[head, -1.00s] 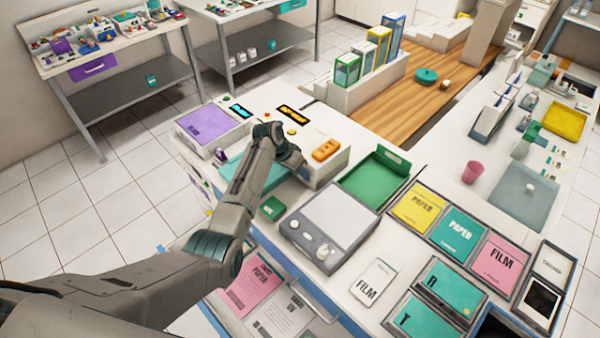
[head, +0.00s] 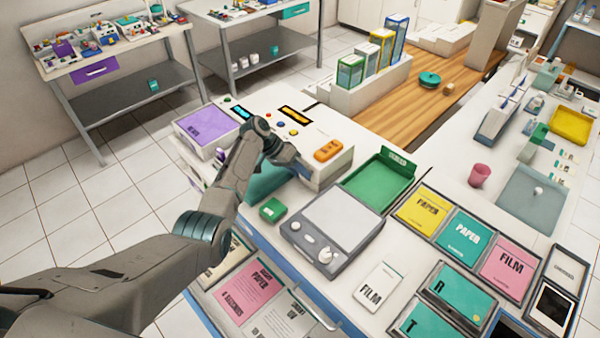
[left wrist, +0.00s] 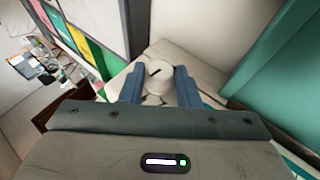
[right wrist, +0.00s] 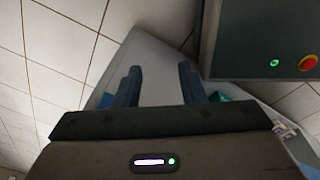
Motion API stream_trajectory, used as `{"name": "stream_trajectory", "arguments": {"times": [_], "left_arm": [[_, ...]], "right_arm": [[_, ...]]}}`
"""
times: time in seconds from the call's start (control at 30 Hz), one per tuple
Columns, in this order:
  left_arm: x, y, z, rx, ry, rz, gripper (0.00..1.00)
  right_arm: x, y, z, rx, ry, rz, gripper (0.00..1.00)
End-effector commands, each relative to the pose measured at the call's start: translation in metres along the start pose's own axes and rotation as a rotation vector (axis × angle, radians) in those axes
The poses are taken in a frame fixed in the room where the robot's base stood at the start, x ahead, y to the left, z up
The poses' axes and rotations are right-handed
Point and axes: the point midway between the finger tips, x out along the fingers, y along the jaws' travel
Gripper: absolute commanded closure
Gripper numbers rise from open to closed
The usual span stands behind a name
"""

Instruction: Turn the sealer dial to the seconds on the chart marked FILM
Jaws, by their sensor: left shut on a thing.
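The sealer (head: 328,172) is the white box on the counter at centre left, with a teal display, an amber display and coloured buttons. Its dial (left wrist: 160,74), a pale round knob with a dark mark, is between the fingers of my left gripper (left wrist: 160,88) in the left wrist view. That gripper is shut on it. In the head view my left wrist hides the dial. A pink sheet (head: 250,290) at the counter's front reads PAPER and seems to read 4 seconds. A white sheet (head: 285,318) beside it is too small to read. My right gripper (right wrist: 158,88) is open and empty.
A small green box (head: 272,210), a grey scale (head: 340,222) and a green tray (head: 378,182) stand close to the sealer. A white FILM packet (head: 378,285) lies on the counter. A pink FILM bin (head: 508,262) is at the right.

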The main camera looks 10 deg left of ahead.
Motion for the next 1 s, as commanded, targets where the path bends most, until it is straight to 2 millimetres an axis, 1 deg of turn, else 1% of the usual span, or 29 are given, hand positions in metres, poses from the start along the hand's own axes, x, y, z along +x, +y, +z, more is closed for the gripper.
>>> {"name": "stream_trajectory", "arguments": {"times": [0.13, 0.17, 0.23, 0.27, 0.5, 0.63, 0.77, 1.0], "left_arm": [[-0.003, 0.000, -0.002, 0.002, 0.004, -0.004, 0.94], [-0.003, 0.000, -0.002, 0.002, 0.004, -0.004, 0.65], [-0.002, 0.000, -0.002, 0.002, 0.003, -0.004, 0.51], [-0.002, 0.000, -0.002, 0.002, 0.003, -0.003, 0.50], [-0.001, 0.000, -0.001, 0.001, 0.001, -0.002, 0.50], [-0.009, -0.002, 0.000, 0.001, 0.003, -0.003, 0.50], [-0.029, -0.003, 0.000, 0.003, 0.004, -0.005, 0.50], [-0.077, -0.004, 0.001, 0.002, 0.004, -0.006, 0.50]], "right_arm": [[0.000, 0.000, 0.000, 0.000, 0.000, 0.000, 0.64], [0.000, 0.000, 0.000, 0.000, 0.000, 0.000, 0.64], [0.000, 0.000, 0.000, 0.000, 0.000, 0.000, 0.64], [0.000, 0.000, 0.000, 0.000, 0.000, 0.000, 0.64], [0.000, 0.000, 0.000, 0.000, 0.000, 0.000, 0.64], [0.004, 0.000, 0.000, 0.000, 0.000, 0.000, 0.64], [0.011, -0.001, 0.001, 0.000, 0.000, 0.000, 0.64], [0.029, -0.002, 0.003, 0.000, 0.000, 0.000, 0.64]]}}
